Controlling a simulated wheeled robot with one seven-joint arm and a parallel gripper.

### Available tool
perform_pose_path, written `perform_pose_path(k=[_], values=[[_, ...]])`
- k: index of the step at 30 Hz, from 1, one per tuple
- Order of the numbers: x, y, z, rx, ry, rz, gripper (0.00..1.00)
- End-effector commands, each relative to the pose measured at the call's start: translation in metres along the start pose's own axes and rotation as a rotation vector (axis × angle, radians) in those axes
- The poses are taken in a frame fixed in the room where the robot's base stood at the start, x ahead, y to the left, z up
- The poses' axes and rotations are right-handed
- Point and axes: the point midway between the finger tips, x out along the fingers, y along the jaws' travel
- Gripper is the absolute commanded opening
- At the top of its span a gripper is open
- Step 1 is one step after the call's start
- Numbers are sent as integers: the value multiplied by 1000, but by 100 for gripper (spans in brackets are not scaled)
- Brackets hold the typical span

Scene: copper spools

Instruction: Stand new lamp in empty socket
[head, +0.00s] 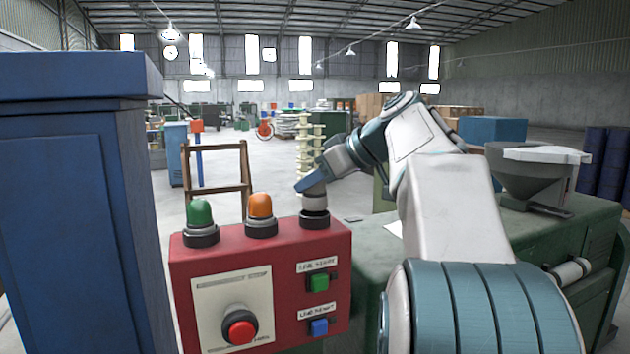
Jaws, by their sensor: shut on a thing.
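A red control box (265,262) stands in front of me in the head view, with a row of lamp places along its top. A green lamp (200,212) and an orange lamp (261,205) stand upright there in dark collars. At the right end is a third dark collar (314,221). My gripper (313,190) points down right above it, shut on a pale, whitish thing (315,202), which seems to be the new lamp. This thing looks upright and lined up with the collar. I cannot tell whether it is seated in it or just above.
A tall blue cabinet (75,200) stands close on the left. A green machine (545,235) with a grey hopper (525,175) is on the right. A wooden frame (218,190) stands behind the box. The box front has a red button (239,328).

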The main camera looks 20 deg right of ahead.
Motion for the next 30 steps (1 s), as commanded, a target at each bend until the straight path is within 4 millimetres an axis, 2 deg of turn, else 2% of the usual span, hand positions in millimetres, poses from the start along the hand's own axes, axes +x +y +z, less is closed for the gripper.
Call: perform_pose_path(k=[30], values=[[4,0,7,0,0,0,12]])
